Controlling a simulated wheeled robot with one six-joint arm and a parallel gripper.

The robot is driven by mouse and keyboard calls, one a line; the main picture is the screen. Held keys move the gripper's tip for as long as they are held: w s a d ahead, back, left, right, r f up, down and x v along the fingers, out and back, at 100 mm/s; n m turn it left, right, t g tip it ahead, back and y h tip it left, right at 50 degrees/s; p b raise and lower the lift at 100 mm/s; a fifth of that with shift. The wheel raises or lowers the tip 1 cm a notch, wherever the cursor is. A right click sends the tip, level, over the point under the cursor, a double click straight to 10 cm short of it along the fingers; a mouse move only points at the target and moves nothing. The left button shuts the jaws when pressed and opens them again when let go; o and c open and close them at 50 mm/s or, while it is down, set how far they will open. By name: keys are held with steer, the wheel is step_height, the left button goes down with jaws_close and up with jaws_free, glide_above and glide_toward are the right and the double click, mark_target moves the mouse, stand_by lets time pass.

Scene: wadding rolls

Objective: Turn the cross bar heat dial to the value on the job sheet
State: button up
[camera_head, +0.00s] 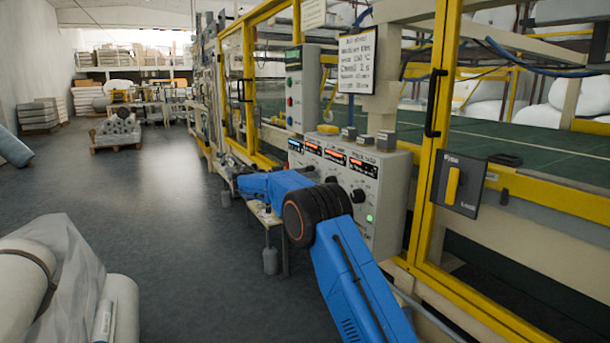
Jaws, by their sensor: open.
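A grey control panel (385,196) stands at the right of centre, with a row of small lit displays (334,156) and dark dials below them. One dial (358,195) shows at the right; others are partly behind my blue arm. I cannot read which is the cross bar heat dial. The job sheet (357,63), a white sign above the panel, has printed lines with a temperature near 160 °C, too small to read surely. My gripper (228,160) seems to be the small dark shape beyond the blue forearm, left of the panel, open and apart from the dials.
A yellow machine frame (432,130) and a black switch plate with a yellow handle (453,185) are right of the panel. A small table (265,214) stands below my forearm. Wrapped rolls (45,275) lie at the lower left. The grey floor (170,220) between is clear.

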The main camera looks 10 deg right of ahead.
steer(key=shift+c, duration=0.3)
steer(key=c, duration=1)
steer(key=shift+n, duration=0.4)
steer(key=n, duration=0.5)
steer(key=shift+n, duration=0.4)
steer(key=o, duration=1.1)
steer(key=shift+c, duration=0.2)
steer(key=shift+a, duration=0.1)
